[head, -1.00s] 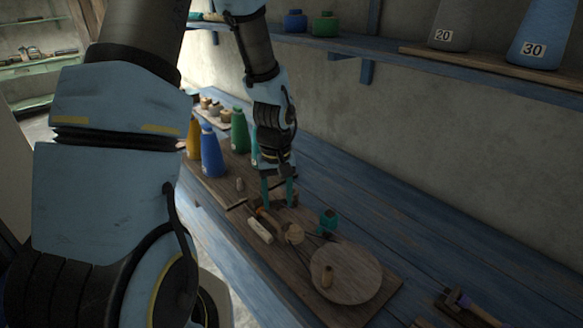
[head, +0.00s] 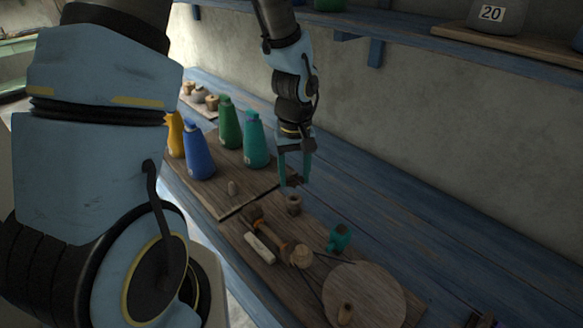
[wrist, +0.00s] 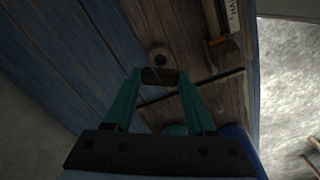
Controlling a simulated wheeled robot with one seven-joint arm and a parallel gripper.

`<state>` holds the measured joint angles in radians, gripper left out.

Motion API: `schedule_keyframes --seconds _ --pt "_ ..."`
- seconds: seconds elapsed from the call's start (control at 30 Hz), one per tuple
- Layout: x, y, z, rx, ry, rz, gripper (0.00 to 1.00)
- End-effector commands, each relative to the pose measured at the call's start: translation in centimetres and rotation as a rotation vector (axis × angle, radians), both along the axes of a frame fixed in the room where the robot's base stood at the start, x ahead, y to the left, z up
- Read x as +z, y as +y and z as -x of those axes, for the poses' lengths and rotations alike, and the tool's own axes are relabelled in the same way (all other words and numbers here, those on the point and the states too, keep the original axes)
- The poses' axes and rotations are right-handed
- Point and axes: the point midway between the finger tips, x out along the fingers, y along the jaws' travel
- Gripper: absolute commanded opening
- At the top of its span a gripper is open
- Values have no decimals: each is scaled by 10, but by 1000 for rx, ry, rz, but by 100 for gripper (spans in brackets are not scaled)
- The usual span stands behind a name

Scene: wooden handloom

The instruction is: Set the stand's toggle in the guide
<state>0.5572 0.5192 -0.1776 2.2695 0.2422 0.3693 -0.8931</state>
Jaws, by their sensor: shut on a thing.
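My gripper (head: 294,178) has teal fingers and is shut on a small dark wooden piece (wrist: 159,76), which looks like the toggle. The piece lies crosswise between the fingertips and also shows in the head view (head: 293,182). Just below the fingertips in the head view, a short round wooden piece (head: 294,205) stands on the board. It shows a dark hole in the wrist view (wrist: 160,57) and may be the guide. The held piece appears above it and apart from it; the exact gap is hard to tell.
A tool with an orange band (head: 270,232), a pale block (head: 259,248), a teal spool (head: 339,238) and a round disc (head: 365,295) lie nearer.

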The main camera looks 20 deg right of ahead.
Motion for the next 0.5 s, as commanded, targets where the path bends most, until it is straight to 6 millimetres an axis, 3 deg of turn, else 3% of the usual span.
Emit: schedule_keyframes --seconds 0.5 --pt "-42 0 0 -1 1 -1 5"
